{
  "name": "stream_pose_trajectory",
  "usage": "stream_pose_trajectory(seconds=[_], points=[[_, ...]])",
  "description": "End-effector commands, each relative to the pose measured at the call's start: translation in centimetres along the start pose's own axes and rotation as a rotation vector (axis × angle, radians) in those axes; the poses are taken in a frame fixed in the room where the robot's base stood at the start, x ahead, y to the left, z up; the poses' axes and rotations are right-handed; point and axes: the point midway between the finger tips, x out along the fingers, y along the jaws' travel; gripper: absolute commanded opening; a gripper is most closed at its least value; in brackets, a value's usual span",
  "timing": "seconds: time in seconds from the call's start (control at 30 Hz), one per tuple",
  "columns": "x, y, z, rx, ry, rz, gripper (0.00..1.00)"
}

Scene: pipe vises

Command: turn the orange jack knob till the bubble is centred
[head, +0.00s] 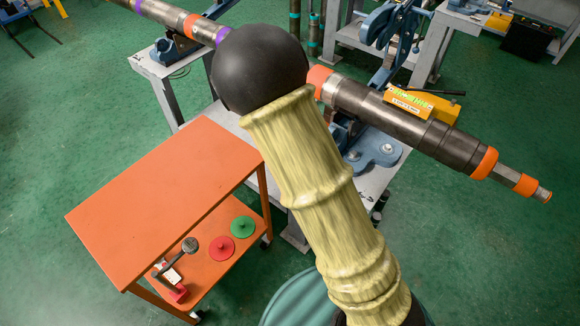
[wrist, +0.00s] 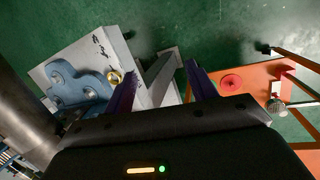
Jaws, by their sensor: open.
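A dark steel pipe (head: 385,112) lies clamped across a blue vise at the right in the head view. A yellow level (head: 421,103) with green vials sits on it; the bubble is too small to read. Orange bands (head: 484,163) ring the pipe, and a narrower end piece carries another orange part (head: 525,185). I cannot tell whether any of these is the jack knob. In the wrist view my gripper (wrist: 162,68) is open and empty, its two purple fingers spread above the bench edge and green floor. My pale yellow arm hides part of the vise in the head view.
An orange cart (head: 160,190) stands at left, with red (head: 221,248) and green (head: 243,226) discs on its lower shelf. The blue vise base (wrist: 75,88) rests on a grey bench (wrist: 113,48) in the wrist view. Green floor is clear at lower right.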

Motion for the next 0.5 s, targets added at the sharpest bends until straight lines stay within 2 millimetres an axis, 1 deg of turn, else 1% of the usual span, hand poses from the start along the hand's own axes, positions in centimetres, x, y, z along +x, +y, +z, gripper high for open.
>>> stream_pose_trajectory(seconds=[0.03,0.2,0.33,0.47,0.5], points=[[1.8,-0.5,-0.7,-0.070,-0.027,0.044,0.57],[5.2,-0.8,-2.7,-0.286,-0.092,0.204,0.57],[6.8,-0.8,-4.7,-0.460,-0.136,0.349,0.57],[7.5,-0.9,-7.3,-0.637,-0.172,0.513,0.57],[7.5,-1.1,-8.3,-0.693,-0.181,0.567,0.57]])
